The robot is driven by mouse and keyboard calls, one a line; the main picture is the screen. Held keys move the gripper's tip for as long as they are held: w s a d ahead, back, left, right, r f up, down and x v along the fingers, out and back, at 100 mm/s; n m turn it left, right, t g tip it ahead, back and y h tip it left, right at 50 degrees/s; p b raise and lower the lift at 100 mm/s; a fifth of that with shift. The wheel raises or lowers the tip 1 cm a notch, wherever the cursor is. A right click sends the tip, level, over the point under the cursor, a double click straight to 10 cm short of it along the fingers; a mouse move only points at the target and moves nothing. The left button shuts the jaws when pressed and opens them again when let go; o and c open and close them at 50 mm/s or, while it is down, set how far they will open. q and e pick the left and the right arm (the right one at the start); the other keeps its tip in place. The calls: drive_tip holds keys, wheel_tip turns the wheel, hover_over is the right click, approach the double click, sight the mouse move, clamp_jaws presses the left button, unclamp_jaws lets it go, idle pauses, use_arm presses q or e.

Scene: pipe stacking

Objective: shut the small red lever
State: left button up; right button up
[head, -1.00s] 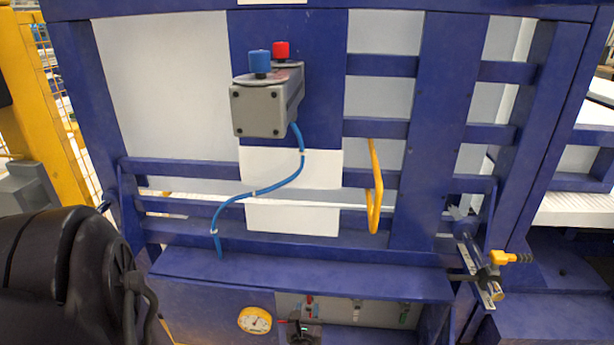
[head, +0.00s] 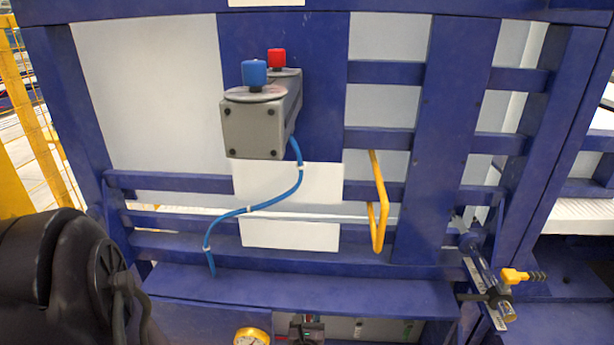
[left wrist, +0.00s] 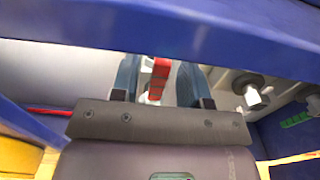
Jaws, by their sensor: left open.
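The small red lever (left wrist: 160,76) shows in the left wrist view, hanging below a blue beam. My left gripper (left wrist: 158,84) is open, with one dark finger on each side of the lever. I cannot tell whether a finger touches it. The lever's upper end is hidden or cut off by the beam. My right gripper is in neither view.
A blue beam (left wrist: 200,35) crosses just above my left gripper. Pale fittings (left wrist: 252,97) stand to its right. In the head view, a blue ledge (head: 300,292) overhangs a recess with a yellow-rimmed gauge (head: 252,337). A grey box (head: 254,130) with blue and red knobs is higher up.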

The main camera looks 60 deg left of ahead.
use_arm(q)
drive_tip(key=shift+c, duration=0.4)
clamp_jaws()
